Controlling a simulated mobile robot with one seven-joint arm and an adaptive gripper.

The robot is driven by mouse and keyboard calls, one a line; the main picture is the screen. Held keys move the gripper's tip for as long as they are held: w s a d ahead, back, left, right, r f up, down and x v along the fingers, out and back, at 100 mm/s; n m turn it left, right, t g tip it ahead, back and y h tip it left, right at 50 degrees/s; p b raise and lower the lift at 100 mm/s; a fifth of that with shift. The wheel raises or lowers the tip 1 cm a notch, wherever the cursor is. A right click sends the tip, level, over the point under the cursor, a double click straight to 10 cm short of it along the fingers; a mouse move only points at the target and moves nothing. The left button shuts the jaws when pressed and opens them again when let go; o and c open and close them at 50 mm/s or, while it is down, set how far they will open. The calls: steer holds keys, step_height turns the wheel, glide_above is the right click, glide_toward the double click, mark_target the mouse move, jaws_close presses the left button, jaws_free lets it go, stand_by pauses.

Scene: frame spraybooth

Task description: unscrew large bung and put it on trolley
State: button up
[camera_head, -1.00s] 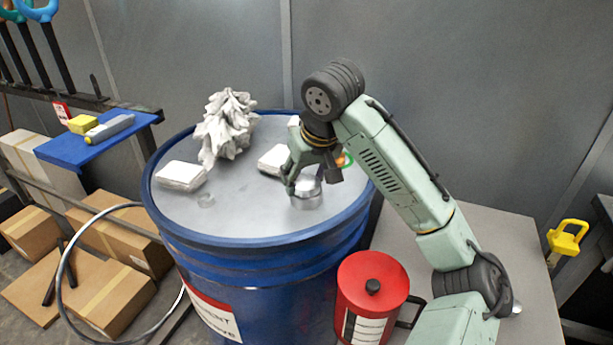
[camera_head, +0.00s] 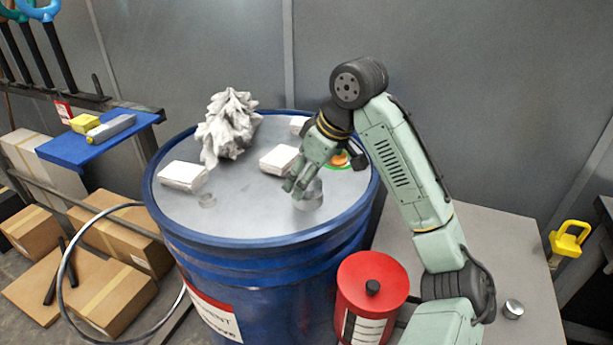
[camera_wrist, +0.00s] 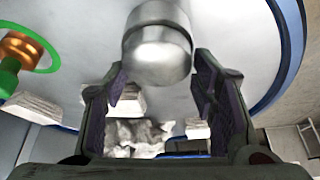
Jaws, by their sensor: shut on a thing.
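The large silver bung (camera_head: 311,197) is on the grey lid of the blue drum (camera_head: 262,232), near its front right; I cannot tell whether it is still seated. My gripper (camera_head: 299,188) comes down on it at a slant from the upper right and partly hides it. In the wrist view the bung (camera_wrist: 157,52) shows as a shiny cylinder between the tips of my gripper (camera_wrist: 160,75), which is shut on it. The trolley (camera_head: 400,235) is the grey flat top right of the drum.
A small silver cap (camera_head: 513,309) and a red can (camera_head: 371,292) stand on the trolley. White blocks (camera_head: 183,177), a crumpled white rag (camera_head: 228,122), a small ring (camera_head: 207,200) and an orange-and-green fitting (camera_head: 339,160) are on the drum lid. The trolley's back part is clear.

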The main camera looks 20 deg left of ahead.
steer(key=shift+s+a+f, duration=0.15)
steer(key=shift+s+f, duration=0.05)
steer(key=shift+s, duration=0.1)
steer(key=n+g, duration=0.2)
steer(key=n, duration=0.2)
steer(key=shift+n, duration=0.4)
steer(key=shift+d+n+g, duration=0.25)
steer(key=shift+n+g, duration=0.15)
steer(key=shift+n, duration=0.4)
steer(key=n+g, duration=0.1)
steer(key=n, duration=0.2)
steer(key=shift+s+h, duration=0.15)
steer(key=shift+h, duration=0.25)
